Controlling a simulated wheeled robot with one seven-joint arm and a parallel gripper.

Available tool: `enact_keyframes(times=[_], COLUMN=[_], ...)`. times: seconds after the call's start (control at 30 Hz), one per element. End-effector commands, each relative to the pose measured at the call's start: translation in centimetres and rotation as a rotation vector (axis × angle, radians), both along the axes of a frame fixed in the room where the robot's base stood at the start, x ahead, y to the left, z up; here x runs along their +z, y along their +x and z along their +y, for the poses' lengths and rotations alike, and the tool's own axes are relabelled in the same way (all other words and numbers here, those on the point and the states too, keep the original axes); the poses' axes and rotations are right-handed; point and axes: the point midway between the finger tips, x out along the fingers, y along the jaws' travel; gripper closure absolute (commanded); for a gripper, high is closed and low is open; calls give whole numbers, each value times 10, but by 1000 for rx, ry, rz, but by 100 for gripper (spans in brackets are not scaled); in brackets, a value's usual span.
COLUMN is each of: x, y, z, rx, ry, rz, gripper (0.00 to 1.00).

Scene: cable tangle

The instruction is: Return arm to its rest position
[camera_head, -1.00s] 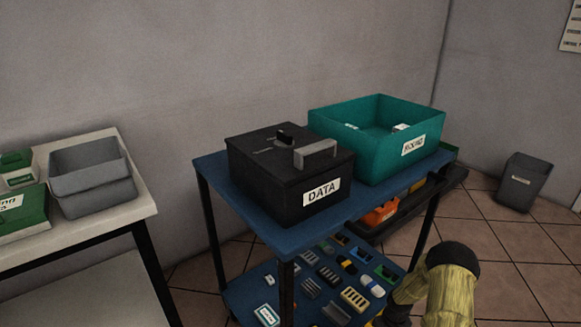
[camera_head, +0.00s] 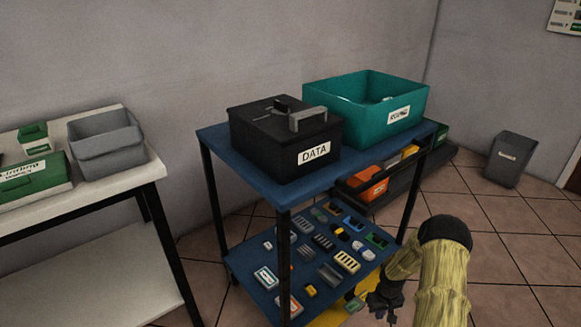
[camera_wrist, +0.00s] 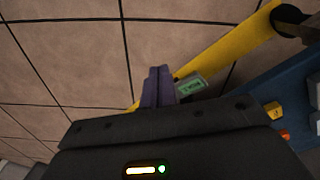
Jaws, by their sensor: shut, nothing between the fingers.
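My arm shows in yellow covering at the lower right of the head view, to the right of the blue trolley (camera_head: 215,135). My gripper (camera_head: 382,312) hangs low beside the trolley's lower shelf, near the bottom edge. In the wrist view my gripper (camera_wrist: 158,72) has its two fingers together, with nothing between them, over the tiled floor. A small green-labelled item (camera_wrist: 191,87) appears just right of the fingertips, apart from the grip as far as I can tell.
On the trolley's top stand a black DATA box (camera_head: 270,145) and a teal bin (camera_head: 360,128). Several small parts lie on its lower shelf. A white table (camera_head: 150,172) with a grey bin (camera_head: 108,150) is at left. A dark waste bin (camera_head: 510,160) stands at right; tiled floor there is clear.

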Motion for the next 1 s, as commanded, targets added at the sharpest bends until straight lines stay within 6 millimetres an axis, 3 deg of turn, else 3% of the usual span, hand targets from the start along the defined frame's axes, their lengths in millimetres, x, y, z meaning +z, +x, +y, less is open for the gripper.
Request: enact_keyframes(times=[0.37,0.67,1.0], x=[70,176,291], y=[4,-8,-54], z=[16,43,86], rx=[7,-8,-41], ry=[-22,-47,-55], rz=[-19,-54,-111], gripper=[100,100,100])
